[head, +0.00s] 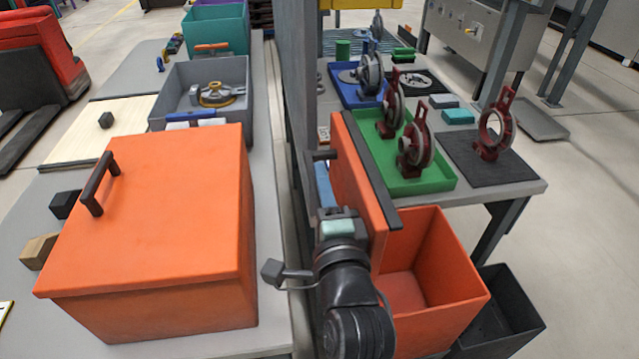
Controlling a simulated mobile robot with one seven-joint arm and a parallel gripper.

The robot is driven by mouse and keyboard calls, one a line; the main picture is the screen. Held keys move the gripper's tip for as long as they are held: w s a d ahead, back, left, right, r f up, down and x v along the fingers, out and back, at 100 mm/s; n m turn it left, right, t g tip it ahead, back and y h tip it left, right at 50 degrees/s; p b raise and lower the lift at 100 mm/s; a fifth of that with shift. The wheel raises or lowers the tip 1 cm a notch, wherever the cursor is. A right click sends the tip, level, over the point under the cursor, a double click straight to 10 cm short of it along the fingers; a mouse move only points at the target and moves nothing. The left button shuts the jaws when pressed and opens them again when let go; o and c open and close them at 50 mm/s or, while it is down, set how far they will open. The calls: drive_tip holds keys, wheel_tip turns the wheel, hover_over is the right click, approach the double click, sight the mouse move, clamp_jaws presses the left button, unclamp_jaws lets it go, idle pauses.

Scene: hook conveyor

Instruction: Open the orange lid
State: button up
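An orange lid (358,185) with a dark edge stands steeply raised at the back left of an open orange bin (440,265). The bin's inside shows and looks empty. A dark handle (322,156) sticks out from the lid's left face. My gripper (328,190) is at that left face, close to the handle. My wrist covers part of it, so its fingers and any grip on the handle cannot be made out. A second orange box (160,320) on the left table has its orange lid (185,210) closed, with a dark bar handle (100,184) on top.
A grey post (296,80) rises just behind the raised lid. A green tray (425,184) with dark red hook parts lies right behind it. A dark bin (505,310) stands right of the open bin. A grey tray (240,75) stands behind the closed box.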

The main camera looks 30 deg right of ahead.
drive_tip(key=shift+o, duration=0.8)
drive_tip(key=shift+s, duration=0.1)
drive_tip(key=b+v, duration=0.1)
drive_tip(key=v, duration=1.1)
drive_tip(key=shift+s, duration=0.35)
drive_tip(key=shift+a, duration=0.15)
drive_tip(key=p+v, duration=0.8)
drive_tip(key=v, duration=0.7)
drive_tip(key=shift+r+p, duration=0.15)
drive_tip(key=shift+p, duration=0.35)
